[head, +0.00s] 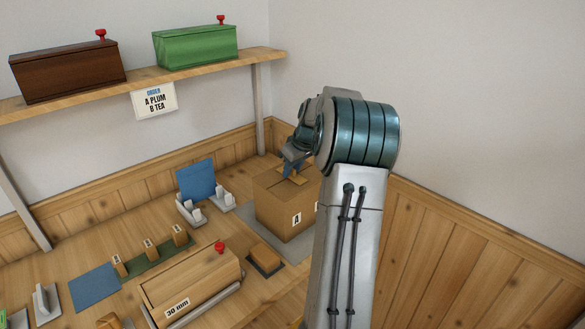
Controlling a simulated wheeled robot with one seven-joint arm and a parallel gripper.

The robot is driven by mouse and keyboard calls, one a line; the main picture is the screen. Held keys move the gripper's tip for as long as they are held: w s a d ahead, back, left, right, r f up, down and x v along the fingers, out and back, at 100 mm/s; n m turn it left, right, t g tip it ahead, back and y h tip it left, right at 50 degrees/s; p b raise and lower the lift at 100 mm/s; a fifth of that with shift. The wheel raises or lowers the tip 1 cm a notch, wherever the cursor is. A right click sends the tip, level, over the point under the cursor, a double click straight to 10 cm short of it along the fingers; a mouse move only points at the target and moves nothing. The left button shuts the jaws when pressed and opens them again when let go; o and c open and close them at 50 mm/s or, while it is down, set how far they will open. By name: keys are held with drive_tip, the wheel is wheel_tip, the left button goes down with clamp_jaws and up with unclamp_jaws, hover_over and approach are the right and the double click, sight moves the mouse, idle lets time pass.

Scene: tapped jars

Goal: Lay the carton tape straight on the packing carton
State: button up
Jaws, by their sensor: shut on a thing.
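The packing carton (285,213) is a brown box marked A. It stands on a grey mat at the back right of the bench, partly behind my arm. My gripper (290,170) is just above the carton's top, seen small and partly covered by my wrist. It is shut on a small tan strip, which looks like the carton tape (297,179). The strip is at the carton's top face; I cannot tell whether it touches or lies straight.
A wooden box marked 30 mm (190,285) with a red knob lies at the front. A brown block on a dark pad (264,260) is near the carton. A blue panel (196,180) stands behind white holders. A shelf (200,73) bears brown and green boxes.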

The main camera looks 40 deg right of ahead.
idle(0.3)
drive_tip(key=o, duration=1.1)
drive_tip(key=shift+r, duration=0.1)
drive_tip(key=shift+r+p, duration=2.3)
drive_tip(key=shift+r, duration=1.1)
